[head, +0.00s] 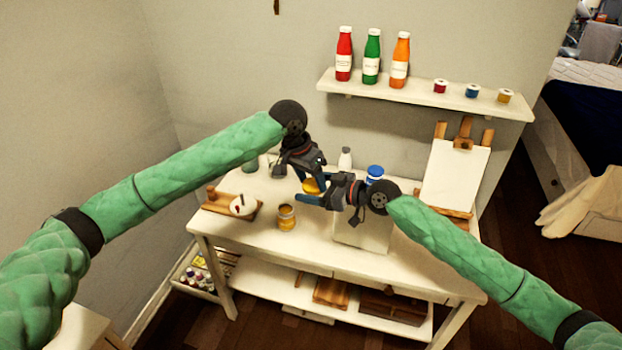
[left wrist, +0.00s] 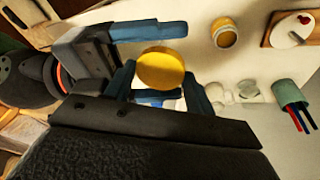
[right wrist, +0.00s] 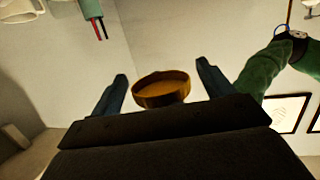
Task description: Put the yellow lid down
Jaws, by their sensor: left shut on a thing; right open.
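The yellow lid (head: 312,186) is up above the white table (head: 420,262), between my two grippers. My left gripper (head: 308,178) is shut on the lid, which shows as a round yellow disc between its blue fingers in the left wrist view (left wrist: 161,68). My right gripper (head: 312,198) is open, its fingers on either side of the lid without a visible grip. The right wrist view shows the lid's hollow side (right wrist: 161,88) between those fingers. An open yellow jar (head: 286,218) stands on the table, left of and below the grippers; it also shows in the left wrist view (left wrist: 224,36).
A wooden tray (head: 214,205) with a white palette (head: 243,206) lies at the table's left. A blue-topped jar (head: 374,173) and white bottle (head: 345,159) stand behind my right gripper. An easel with a canvas (head: 455,178) is at right. The front tabletop is mostly clear.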

